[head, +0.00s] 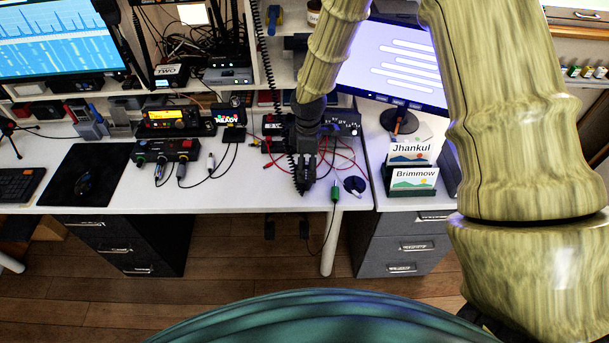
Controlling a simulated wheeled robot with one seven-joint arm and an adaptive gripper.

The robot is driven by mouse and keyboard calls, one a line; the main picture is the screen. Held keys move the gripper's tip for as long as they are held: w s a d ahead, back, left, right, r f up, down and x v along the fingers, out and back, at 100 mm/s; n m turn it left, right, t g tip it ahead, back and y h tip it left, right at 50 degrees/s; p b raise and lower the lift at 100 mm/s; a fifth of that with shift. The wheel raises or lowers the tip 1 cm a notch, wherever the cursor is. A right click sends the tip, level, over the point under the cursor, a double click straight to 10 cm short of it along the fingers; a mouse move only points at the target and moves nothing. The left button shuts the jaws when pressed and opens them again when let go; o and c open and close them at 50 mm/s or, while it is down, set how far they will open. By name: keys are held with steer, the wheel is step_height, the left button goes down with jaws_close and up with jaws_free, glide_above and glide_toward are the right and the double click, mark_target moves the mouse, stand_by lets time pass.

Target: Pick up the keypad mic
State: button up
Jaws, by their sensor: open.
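My gripper (303,186) is open and points down over the front part of the white desk (240,192), among red leads. I cannot see anything between its fingers. I cannot pick out the keypad mic with certainty. A small black item with cords (233,134) lies below the lit "READY" display and is too small to identify. My gripper and arm hide part of the desk behind them.
A radio with an orange display (170,120) stands behind a black box with knobs and plugs (166,150). A green-handled probe (335,193) hangs at the desk's front edge. Name cards (413,179) stand to the right.

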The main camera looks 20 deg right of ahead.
steer(key=shift+w+a+f+p, duration=0.1)
steer(key=shift+f+p, duration=0.15)
steer(key=shift+f, duration=0.45)
steer(key=shift+a+f+p, duration=0.15)
steer(key=shift+f+p, duration=0.15)
steer(key=shift+f, duration=0.4)
steer(key=shift+w+a+f+p, duration=0.1)
steer(key=shift+f+p, duration=0.15)
steer(key=shift+f, duration=1.15)
steer(key=shift+c, duration=0.2)
steer(key=shift+s, duration=0.2)
steer(key=c, duration=1.1)
